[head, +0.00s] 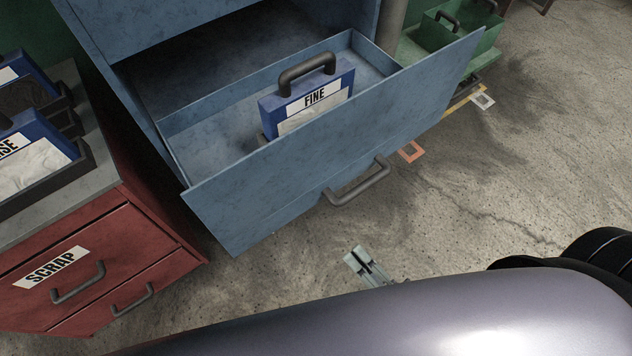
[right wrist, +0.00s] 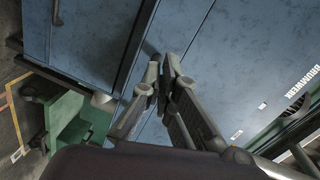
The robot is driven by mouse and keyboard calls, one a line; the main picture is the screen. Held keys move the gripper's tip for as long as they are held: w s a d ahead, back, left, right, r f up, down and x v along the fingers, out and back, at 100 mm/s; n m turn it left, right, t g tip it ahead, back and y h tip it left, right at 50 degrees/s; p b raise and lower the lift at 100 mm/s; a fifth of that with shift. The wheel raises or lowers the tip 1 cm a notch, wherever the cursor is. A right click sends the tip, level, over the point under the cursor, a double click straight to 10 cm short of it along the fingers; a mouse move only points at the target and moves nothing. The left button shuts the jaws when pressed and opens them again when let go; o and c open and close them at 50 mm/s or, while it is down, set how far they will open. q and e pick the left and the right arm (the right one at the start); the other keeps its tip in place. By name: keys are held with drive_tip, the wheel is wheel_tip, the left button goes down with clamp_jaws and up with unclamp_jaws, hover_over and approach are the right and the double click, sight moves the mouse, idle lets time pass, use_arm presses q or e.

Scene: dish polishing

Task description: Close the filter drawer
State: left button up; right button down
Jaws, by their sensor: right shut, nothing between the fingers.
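The blue filter drawer (head: 330,170) is pulled out of the blue cabinet (head: 235,22), and its front panel faces me. A blue-framed filter (head: 318,100) labelled FINE, with a dark grip on top, stands inside the drawer. The drawer's grey bar handle (head: 358,182) sticks out from the front. My right gripper (head: 365,262) is below and apart from that handle, with its fingers together and empty. In the right wrist view, the right gripper (right wrist: 165,72) shows close to blue panels; I cannot tell whether it touches them. My left gripper is out of view.
A red cabinet (head: 95,265) labelled SCRAP stands at the left, with dark trays (head: 55,180) holding blue-framed filters on top. A green bin (head: 478,32) is behind the drawer at the right. The concrete floor (head: 560,150) at the right is mostly clear.

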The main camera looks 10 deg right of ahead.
sight(306, 185)
wheel_tip(306, 185, up, 7)
drive_tip(key=m+t, duration=0.2)
drive_tip(key=p+x, duration=0.1)
drive_tip(key=x, duration=0.3)
drive_tip(key=p+x, duration=0.1)
drive_tip(key=x, duration=0.4)
drive_tip(key=a+p+x, duration=0.1)
drive_tip(key=x, duration=0.3)
drive_tip(key=shift+w, duration=0.1)
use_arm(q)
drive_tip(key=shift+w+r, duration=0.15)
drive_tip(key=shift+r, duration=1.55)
use_arm(e)
drive_tip(key=shift+w+a+f, duration=0.1)
drive_tip(key=shift+w+a, duration=0.15)
drive_tip(key=shift+w, duration=0.2)
drive_tip(key=shift+w, duration=0.1)
